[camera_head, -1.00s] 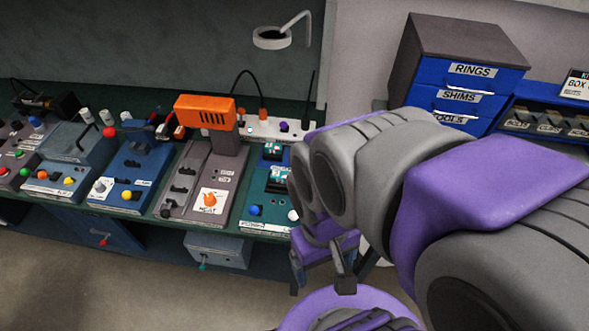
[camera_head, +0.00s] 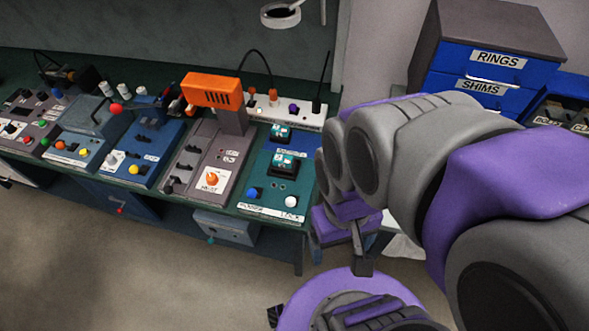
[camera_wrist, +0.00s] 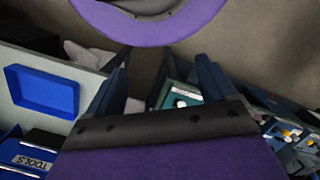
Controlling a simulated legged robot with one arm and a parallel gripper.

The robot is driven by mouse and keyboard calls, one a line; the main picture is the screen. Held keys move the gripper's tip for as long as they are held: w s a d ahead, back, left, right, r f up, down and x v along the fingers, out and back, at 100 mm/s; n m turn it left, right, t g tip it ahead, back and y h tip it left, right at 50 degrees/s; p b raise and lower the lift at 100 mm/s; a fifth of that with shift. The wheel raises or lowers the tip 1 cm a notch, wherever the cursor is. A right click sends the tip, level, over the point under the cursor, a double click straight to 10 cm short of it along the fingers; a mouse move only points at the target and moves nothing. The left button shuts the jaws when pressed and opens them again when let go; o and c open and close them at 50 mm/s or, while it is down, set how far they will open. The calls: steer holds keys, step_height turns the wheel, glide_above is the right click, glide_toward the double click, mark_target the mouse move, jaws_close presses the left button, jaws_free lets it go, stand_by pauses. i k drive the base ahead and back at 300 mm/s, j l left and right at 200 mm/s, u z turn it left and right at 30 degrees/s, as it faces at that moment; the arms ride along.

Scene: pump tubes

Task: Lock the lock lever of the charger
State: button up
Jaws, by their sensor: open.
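The charger appears to be the teal station (camera_head: 268,181) at the right end of the bench row in the head view. It carries two teal battery-like blocks (camera_head: 284,161), a blue knob (camera_head: 252,193) at front left and a white knob (camera_head: 291,202) at front right, above a label reading "LOCK". My gripper (camera_wrist: 163,65) is open and empty in the wrist view. A teal panel with a white knob (camera_wrist: 181,103) shows beyond and between its fingers, apart from them. In the head view my gripper hangs right of the charger, partly hidden by my arm.
Left of the charger stand a grey station with an orange handle (camera_head: 212,91), a blue station (camera_head: 147,150) and others. A white power strip (camera_head: 287,110) lies behind the charger. Blue drawers (camera_head: 490,65) stand at right. The floor (camera_head: 150,270) before the bench is clear.

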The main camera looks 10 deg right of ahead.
mark_target(290, 201)
steer(key=k+j+z, duration=0.15)
steer(key=k+j, duration=0.2)
steer(key=k+j+z, duration=0.1)
steer(key=k+j, duration=0.15)
steer(key=k, duration=0.35)
steer(key=k+j+z, duration=0.15)
steer(key=k, duration=0.35)
steer(key=j, duration=0.1)
